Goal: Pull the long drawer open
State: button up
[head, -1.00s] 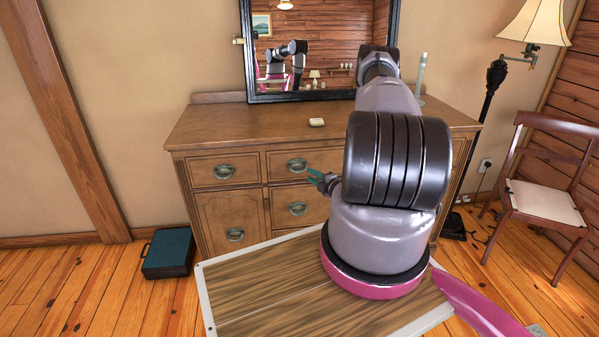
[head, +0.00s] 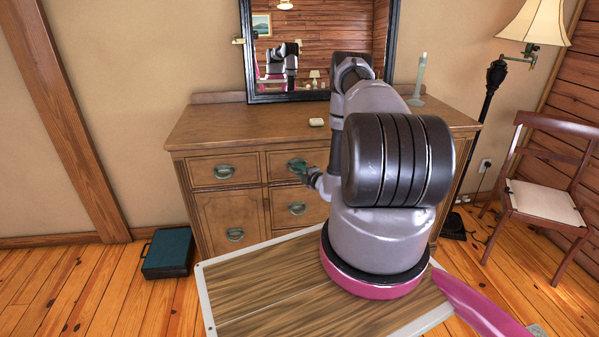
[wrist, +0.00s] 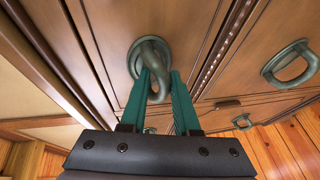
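The long drawer (head: 277,169) is at the top of the wooden dresser, right of a small drawer, and its right part is hidden behind my arm. Its front looks flush with the dresser. Its green metal ring handle (head: 296,163) also shows in the wrist view (wrist: 147,48). My gripper (head: 303,170) is at this handle. In the wrist view my gripper (wrist: 164,76) has its two green fingers apart, with the lower part of the ring between their tips. A gap shows between the fingers, and I cannot tell whether either touches the ring.
A small top drawer (head: 213,173) and a lower handle (head: 297,208) are close by. The dresser top (head: 225,127) holds a mirror (head: 248,60), a small pale box (head: 316,122) and a candlestick (head: 418,85). A teal case (head: 168,252) stands on the floor at left.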

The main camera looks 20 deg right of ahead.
grip_shut()
dwell(1.4)
